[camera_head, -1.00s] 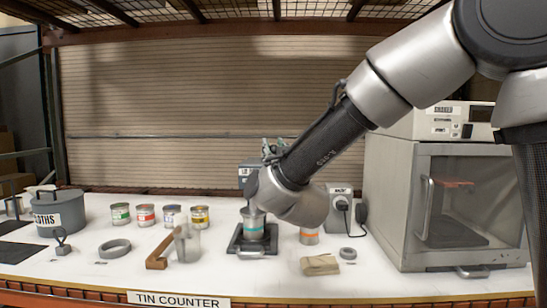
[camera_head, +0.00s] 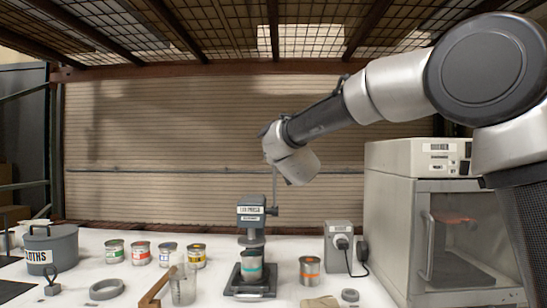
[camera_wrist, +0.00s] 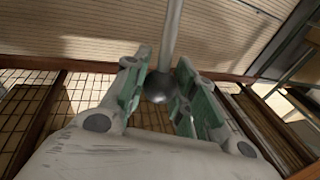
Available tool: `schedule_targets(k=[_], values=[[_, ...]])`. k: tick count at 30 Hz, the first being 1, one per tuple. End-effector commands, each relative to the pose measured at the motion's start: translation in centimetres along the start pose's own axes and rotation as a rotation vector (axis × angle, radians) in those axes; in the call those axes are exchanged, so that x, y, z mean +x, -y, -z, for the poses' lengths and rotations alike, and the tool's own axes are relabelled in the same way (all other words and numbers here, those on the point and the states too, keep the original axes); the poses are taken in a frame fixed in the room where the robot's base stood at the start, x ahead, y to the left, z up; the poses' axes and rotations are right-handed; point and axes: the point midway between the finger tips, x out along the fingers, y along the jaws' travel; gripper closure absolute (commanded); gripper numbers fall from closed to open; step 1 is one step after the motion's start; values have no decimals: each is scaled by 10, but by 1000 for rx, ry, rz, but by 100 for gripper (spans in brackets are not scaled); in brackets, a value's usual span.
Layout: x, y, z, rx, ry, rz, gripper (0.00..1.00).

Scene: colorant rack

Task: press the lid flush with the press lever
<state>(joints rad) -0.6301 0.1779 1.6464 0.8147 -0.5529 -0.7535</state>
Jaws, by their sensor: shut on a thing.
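The press (camera_head: 251,213) stands on the counter with its round plate (camera_head: 251,241) above a grey tin with a teal band (camera_head: 251,270). The tin stands upright on the press base (camera_head: 236,284). The lid is too small to tell apart from the tin top. The press lever (camera_head: 275,186) rises nearly upright from the press's right side. My gripper (camera_wrist: 160,88) is shut on the lever's ball knob (camera_wrist: 159,87), with a green-padded finger on each side. In the head view my wrist hides the lever's top end.
An orange-banded tin (camera_head: 310,270) and a grey box with a plug (camera_head: 339,248) stand right of the press. A large cabinet (camera_head: 400,230) is further right. Several tins (camera_head: 141,254), a clear beaker (camera_head: 183,287) and a pot (camera_head: 52,250) stand left.

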Motion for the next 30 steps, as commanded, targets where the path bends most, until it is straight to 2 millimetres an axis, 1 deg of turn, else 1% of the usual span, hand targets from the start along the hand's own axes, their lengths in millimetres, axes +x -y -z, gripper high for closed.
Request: schedule_targets(k=[1,7,21,22,24,25,30], values=[[5,-3,4,0,-7,-4,100],[14,-5,5,0,-7,-4,100],[16,-6,5,0,-6,-4,100],[16,-6,5,0,-6,-4,68],[16,-6,5,0,-6,-4,56],[16,-6,4,0,-5,-4,50],[16,-5,3,0,-3,-3,50]])
